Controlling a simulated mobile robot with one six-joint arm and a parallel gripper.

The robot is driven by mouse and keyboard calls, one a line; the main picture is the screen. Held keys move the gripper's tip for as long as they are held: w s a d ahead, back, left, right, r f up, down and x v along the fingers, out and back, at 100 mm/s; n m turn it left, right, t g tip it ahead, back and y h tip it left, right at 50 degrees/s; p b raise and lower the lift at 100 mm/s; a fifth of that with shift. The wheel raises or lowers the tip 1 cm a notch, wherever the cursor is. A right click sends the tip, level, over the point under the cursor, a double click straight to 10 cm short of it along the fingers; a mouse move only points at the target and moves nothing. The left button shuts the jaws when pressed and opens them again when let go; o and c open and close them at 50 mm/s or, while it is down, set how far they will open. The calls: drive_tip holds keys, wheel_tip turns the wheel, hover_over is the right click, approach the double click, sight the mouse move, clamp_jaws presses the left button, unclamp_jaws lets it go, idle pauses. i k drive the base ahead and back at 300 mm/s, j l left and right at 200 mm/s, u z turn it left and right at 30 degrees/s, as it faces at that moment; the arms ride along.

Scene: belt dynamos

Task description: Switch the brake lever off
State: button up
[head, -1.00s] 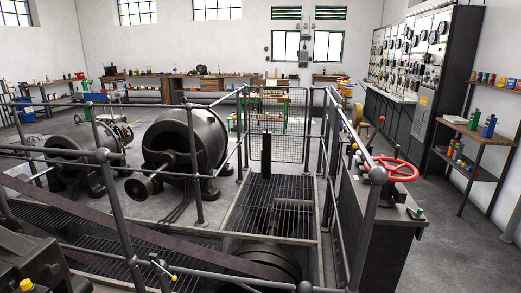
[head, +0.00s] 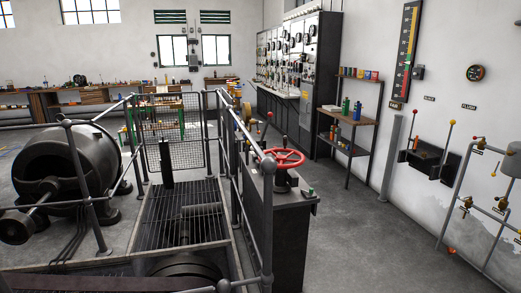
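I cannot tell for sure which lever is the brake lever. On the right wall, a dark bracket (head: 430,158) carries one lever with a red knob (head: 416,139) and one with a yellow knob (head: 451,123). Both levers point upward. Small labels (head: 429,99) are on the wall above them, too small to read. My gripper is not in view.
Pipes with small valves (head: 466,203) stand at the right edge. A shelf rack (head: 350,121) and switchboard (head: 303,75) line the back right. Railings (head: 264,235) enclose the grated pit (head: 180,215) and dynamo (head: 75,165). Open floor (head: 365,245) lies between console and right wall.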

sight(269, 114)
drive_tip(key=i+l+z, duration=0.7)
drive_tip(key=i, duration=0.25)
drive_tip(key=i+z, duration=0.35)
drive_tip(key=i, duration=0.15)
drive_tip(key=i+u, duration=0.15)
drive_tip(key=i, duration=0.4)
drive_tip(key=i+u, duration=0.1)
drive_tip(key=i, duration=0.4)
drive_tip(key=i+u, duration=0.15)
drive_tip(key=i, duration=0.4)
drive_tip(key=i+l+u, duration=0.15)
drive_tip(key=i, duration=0.35)
drive_tip(key=i+l+u, duration=0.15)
drive_tip(key=i, duration=0.35)
drive_tip(key=i+l+u, duration=0.1)
drive_tip(key=i+l, duration=0.2)
drive_tip(key=i, duration=0.25)
drive_tip(key=i+j+u, duration=0.25)
drive_tip(key=i+j, duration=0.3)
drive_tip(key=j, duration=0.25)
drive_tip(key=i+j+u, duration=0.25)
drive_tip(key=i+j, duration=0.4)
